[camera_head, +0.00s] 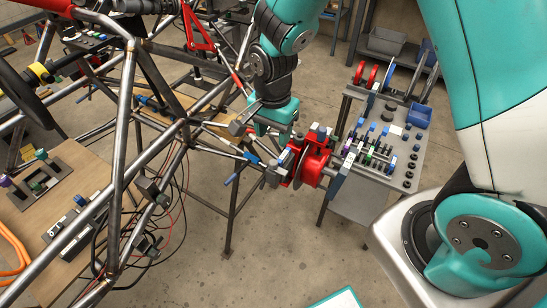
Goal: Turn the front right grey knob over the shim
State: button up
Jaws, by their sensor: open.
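My gripper (264,127) hangs at the end of my teal arm, in the middle of the view, beside the right end of the tube chassis. It looks open, and I see nothing held in it. Just right of and below it is a red hub assembly (311,160) with a grey disc (292,162) on the chassis end. Small grey blocky parts (273,176) sit around this assembly. I cannot single out the grey knob or the shim; they are too small or hidden by my wrist and the red parts.
Chassis tubes (126,115) fill the left side, with loose cables below. A metal work table (372,202) with several coloured blocks and a blue bin (419,115) stands right. A wooden board (85,165) with fixtures lies left. The concrete floor (265,270) is clear at front centre.

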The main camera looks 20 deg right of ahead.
aim_at(273, 162)
notch_tip(273, 162, down, 10)
jog(key=shift+p, duration=0.55)
jog(key=shift+c, duration=0.4)
jog(key=c, duration=0.8)
jog(key=shift+c, duration=0.2)
